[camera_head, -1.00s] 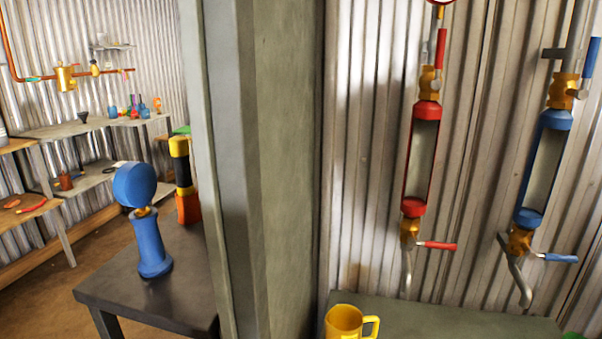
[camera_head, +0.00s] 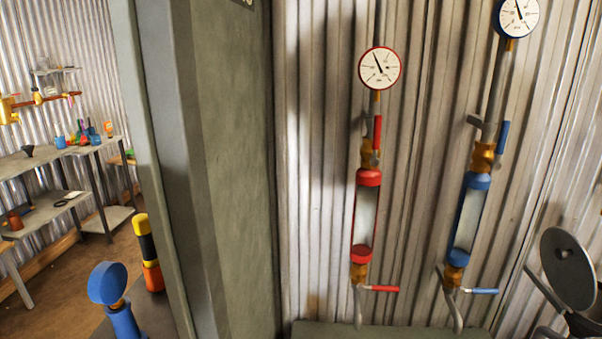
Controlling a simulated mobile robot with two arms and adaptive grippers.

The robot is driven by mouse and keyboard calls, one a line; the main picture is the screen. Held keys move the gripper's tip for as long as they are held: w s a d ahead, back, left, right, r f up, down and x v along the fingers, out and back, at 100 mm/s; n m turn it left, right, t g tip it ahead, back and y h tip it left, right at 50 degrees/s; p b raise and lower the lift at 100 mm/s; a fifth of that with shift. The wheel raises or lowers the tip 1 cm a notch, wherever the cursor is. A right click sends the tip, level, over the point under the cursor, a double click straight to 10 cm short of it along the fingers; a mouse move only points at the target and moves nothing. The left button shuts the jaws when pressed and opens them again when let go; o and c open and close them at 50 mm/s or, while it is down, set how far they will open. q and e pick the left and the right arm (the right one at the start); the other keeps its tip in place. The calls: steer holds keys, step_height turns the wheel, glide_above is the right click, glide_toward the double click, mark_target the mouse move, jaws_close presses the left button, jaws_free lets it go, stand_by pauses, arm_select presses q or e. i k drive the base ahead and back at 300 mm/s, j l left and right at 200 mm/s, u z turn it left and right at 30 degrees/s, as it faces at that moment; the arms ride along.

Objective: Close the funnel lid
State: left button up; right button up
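A dark grey round lid (camera_head: 567,268) with a small knob at its middle stands tilted up at the right edge. It looks like the funnel lid, in an open position. Below it is a grey part (camera_head: 584,326), perhaps the funnel, mostly cut off by the picture's lower right corner. Neither of my grippers is in view, so nothing shows touching the lid.
A red sight tube (camera_head: 366,215) and a blue one (camera_head: 468,222), with gauges and levers, run up the corrugated wall. A green-grey surface (camera_head: 390,330) lies below. A thick post (camera_head: 215,170) separates the left area, where a blue disc-topped object (camera_head: 108,284) stands.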

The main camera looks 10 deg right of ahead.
mark_target(568, 268)
steer(key=z, duration=1.85)
